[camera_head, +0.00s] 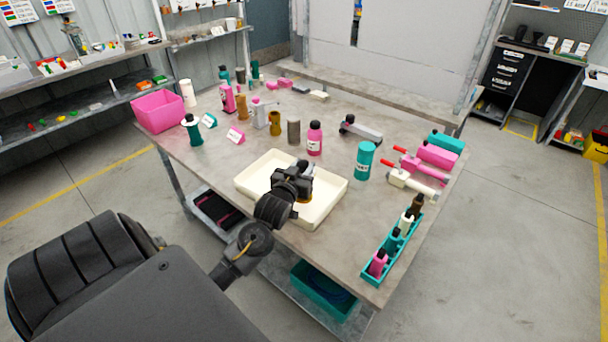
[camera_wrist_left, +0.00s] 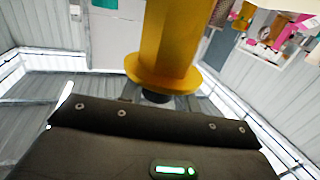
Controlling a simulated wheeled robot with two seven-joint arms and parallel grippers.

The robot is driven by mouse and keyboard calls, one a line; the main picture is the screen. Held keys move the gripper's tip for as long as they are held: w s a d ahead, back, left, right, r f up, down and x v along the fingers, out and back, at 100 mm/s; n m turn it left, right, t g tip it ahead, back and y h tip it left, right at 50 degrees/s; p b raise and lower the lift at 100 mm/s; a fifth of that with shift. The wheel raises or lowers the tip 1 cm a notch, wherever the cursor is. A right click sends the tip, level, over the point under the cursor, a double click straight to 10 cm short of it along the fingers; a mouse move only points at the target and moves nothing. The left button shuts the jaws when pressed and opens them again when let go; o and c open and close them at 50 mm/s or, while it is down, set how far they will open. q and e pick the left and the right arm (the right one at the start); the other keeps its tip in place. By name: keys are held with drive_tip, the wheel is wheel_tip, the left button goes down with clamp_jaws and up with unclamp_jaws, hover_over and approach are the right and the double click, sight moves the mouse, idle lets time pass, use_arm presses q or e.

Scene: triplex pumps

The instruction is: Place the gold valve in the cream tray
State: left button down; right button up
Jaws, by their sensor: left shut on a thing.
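The gold valve (camera_wrist_left: 168,45) fills the top middle of the left wrist view, a yellow-gold body with a wide round flange, close to my gripper. In the head view only a small gold patch of it (camera_head: 305,199) shows beneath my left gripper (camera_head: 300,185); the rest is hidden. My left gripper is shut on the valve, over the inside of the cream tray (camera_head: 328,207). I cannot tell whether the valve touches the tray floor. The tray is a shallow rectangle near the table's front edge. My right gripper is not in view.
Behind the tray stand a darker gold part (camera_head: 275,123), a grey cylinder (camera_head: 294,131) and a pink bottle (camera_head: 314,138). A teal can (camera_head: 363,160) stands right of the tray. A teal rack (camera_head: 374,268) of bottles lies along the right edge. A pink bin (camera_head: 158,111) is at far left.

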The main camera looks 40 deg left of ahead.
use_arm(q)
drive_tip(key=shift+w+a+f, duration=0.3)
drive_tip(key=shift+w+f, duration=0.2)
drive_tip(key=shift+f, duration=0.05)
wheel_tip(320, 180, down, 2)
drive_tip(key=shift+w+f+p, duration=0.1)
drive_tip(key=shift+f+p, duration=0.05)
drive_tip(key=shift+p, duration=0.35)
drive_tip(key=shift+f, duration=0.55)
drive_tip(key=c, duration=1)
unclamp_jaws()
drive_tip(key=shift+f, duration=0.15)
drive_tip(key=shift+c, duration=0.2)
